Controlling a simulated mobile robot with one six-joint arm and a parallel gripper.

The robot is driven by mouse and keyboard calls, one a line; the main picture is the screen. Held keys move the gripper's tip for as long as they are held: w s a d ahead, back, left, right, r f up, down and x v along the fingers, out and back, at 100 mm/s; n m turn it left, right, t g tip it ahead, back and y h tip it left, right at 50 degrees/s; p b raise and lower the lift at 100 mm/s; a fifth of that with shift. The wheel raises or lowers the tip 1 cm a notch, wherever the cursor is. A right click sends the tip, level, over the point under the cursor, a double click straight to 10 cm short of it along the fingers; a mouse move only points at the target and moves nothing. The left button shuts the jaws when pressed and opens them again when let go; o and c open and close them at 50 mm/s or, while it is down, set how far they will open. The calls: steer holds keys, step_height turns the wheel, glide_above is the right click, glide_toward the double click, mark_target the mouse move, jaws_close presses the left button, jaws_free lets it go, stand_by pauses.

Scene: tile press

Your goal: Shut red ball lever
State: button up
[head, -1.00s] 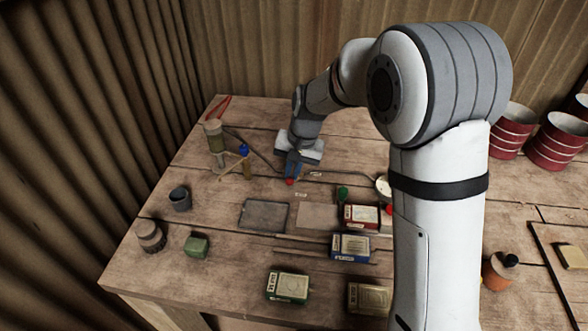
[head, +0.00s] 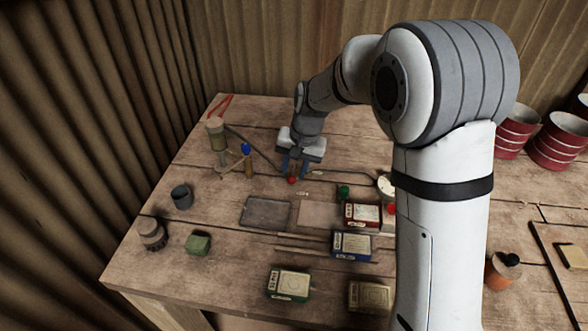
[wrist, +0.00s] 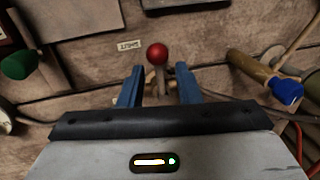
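The red ball lever (head: 291,180) stands at the back middle of the table, just in front of my gripper (head: 295,170). In the wrist view the red ball (wrist: 157,54) sits on a short stem, a little past the fingertips of my gripper (wrist: 160,76). The two blue fingers are apart, one on each side of the stem. I see gaps on both sides, so the gripper is open and holds nothing. The stem's lower end is hidden from the head view.
A blue-topped lever (head: 246,150) and a grey-green cylinder (head: 217,135) stand to the left. A green knob (head: 344,192) and a white dial (head: 385,186) lie to the right. Two flat plates, one dark (head: 265,212), are in front. Several boxes lie nearer.

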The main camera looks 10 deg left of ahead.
step_height(320, 180, up, 7)
steer(key=d, duration=0.1)
steer(key=shift+d, duration=0.2)
steer(key=s+d+r+t, duration=0.1)
steer(key=s+d+r, duration=0.1)
steer(key=s+d, duration=0.4)
steer(key=s+d+r, duration=0.2)
steer(key=s+d, duration=0.1)
steer(key=d, duration=0.5)
steer(key=s+d+f+t+h, duration=0.1)
steer(key=s+d+h, duration=0.1)
steer(key=s+d, duration=0.7)
steer(key=s, duration=0.4)
steer(key=shift+f+t, duration=0.25)
steer(key=shift+t, duration=0.05)
